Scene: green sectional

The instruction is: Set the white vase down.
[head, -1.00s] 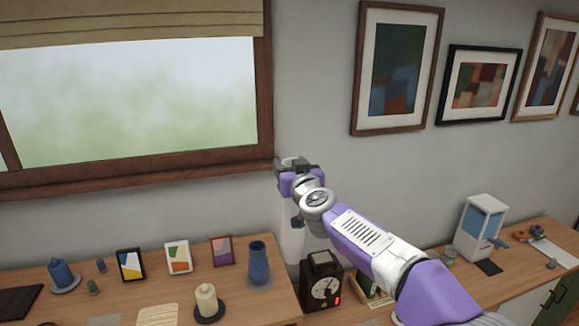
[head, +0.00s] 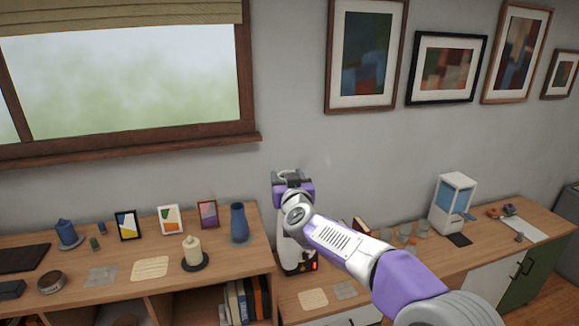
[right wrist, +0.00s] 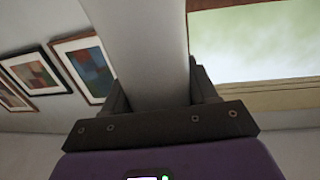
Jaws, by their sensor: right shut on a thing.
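My right gripper (head: 291,178) is shut on the white vase (head: 285,252), high up on it. The vase is tall and pale and hangs upright below the gripper in the head view, partly hidden by my right arm. In the right wrist view the vase (right wrist: 150,50) is a smooth pale column between the two dark fingers. In the head view its lower end is beside the right end of the left wooden cabinet, in front of a dark device with a red light. I cannot tell whether its base touches anything. My left gripper is not in view.
The left cabinet top (head: 115,275) holds a blue vase (head: 239,223), a cream candle (head: 193,252) and several small frames. A lower surface to its right holds flat mats (head: 313,298). A white dispenser (head: 453,203) stands farther right. Bare wood shows between these things.

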